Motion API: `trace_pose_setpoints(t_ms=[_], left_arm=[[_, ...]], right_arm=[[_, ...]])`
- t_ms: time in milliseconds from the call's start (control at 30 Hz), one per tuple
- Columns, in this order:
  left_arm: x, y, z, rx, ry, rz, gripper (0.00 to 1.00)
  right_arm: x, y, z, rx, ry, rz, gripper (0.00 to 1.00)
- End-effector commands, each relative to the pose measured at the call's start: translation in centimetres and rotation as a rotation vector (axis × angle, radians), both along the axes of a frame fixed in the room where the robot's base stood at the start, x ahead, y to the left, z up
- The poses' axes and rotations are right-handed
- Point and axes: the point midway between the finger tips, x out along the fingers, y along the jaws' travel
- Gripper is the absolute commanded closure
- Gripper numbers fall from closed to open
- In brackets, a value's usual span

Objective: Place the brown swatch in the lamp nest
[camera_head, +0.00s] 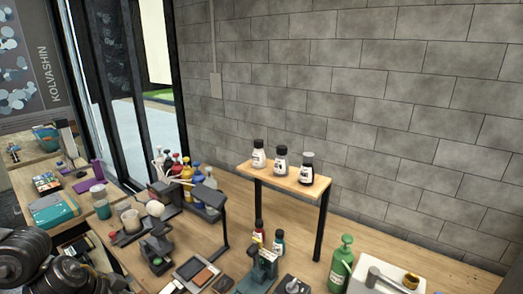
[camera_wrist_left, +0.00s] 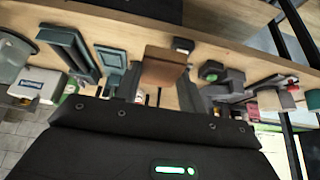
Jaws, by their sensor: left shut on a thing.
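A brown swatch (camera_wrist_left: 163,68) is between the two fingers of my left gripper (camera_wrist_left: 160,88) in the left wrist view. The gripper is shut on it, and the swatch points away from the palm over the bench. In the head view, a dark desk lamp (camera_head: 223,222) stands on the bench. I cannot tell for sure which part is the lamp nest. My left arm shows at the lower left of the head view, but its fingertips do not. My right gripper is not in view.
A raised wooden shelf (camera_head: 284,181) holds three small bottles. A green bottle (camera_head: 340,264) and a white basin (camera_head: 386,284) stand at the right. Several coloured bottles (camera_head: 176,170) crowd the back left, near cups (camera_head: 131,221). Bare bench shows at the lamp's left and behind the shelf legs.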

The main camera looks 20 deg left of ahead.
Motion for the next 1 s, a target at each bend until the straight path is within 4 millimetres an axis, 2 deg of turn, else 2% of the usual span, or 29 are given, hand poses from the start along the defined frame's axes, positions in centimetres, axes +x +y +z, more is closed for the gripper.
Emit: trace_pose_setpoints(t_ms=[1000], left_arm=[[-0.65,0.16,-0.35,0.001,-0.004,-0.007,0.81]], right_arm=[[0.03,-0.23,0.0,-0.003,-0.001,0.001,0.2]])
